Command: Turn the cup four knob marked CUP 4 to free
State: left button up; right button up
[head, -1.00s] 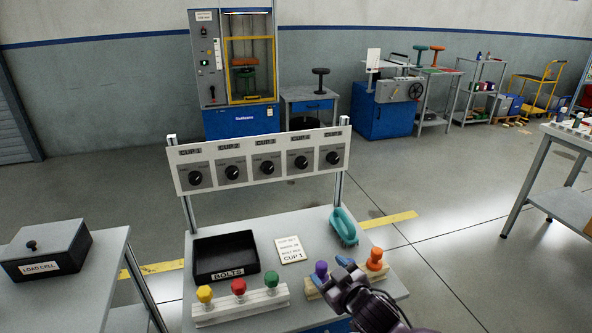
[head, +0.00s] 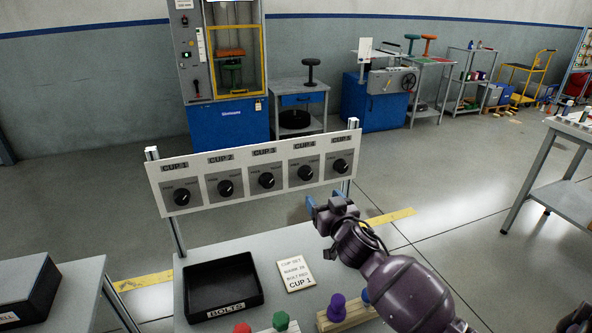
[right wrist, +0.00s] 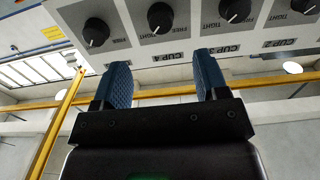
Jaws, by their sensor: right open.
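The CUP 4 knob (head: 305,174) is a round black dial on a grey square of the white panel (head: 347,137). Its white mark appears to point up and right, toward the TIGHT side. In the right wrist view, upside down, the CUP 4 knob (right wrist: 160,17) lies just beyond the fingertips, roughly centred between them. My right gripper (head: 325,204) is below the panel's lower edge, under the CUP 4 and CUP 5 squares. Its blue fingers (right wrist: 162,65) are apart with nothing between them. It does not touch the knob. My left gripper is not in view.
Knobs CUP 3 (head: 266,181) and CUP 5 (head: 340,166) flank it closely. Posts (head: 178,236) carry the panel over the bench. Below are a black BOLTS tray (head: 222,288), a card (head: 295,273) and coloured-knob pieces, including a purple one (head: 337,305).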

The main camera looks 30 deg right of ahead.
aim_at(307, 177)
jog(key=b+x, duration=0.1)
jog(key=x, duration=0.9)
jog(key=shift+a, duration=0.1)
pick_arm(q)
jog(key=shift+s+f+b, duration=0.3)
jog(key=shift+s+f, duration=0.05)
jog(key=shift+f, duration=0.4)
pick_arm(e)
jog(key=shift+w+r, duration=0.15)
jog(key=shift+w, duration=0.25)
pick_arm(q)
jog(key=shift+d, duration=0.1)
pick_arm(e)
jog(key=c, duration=0.9)
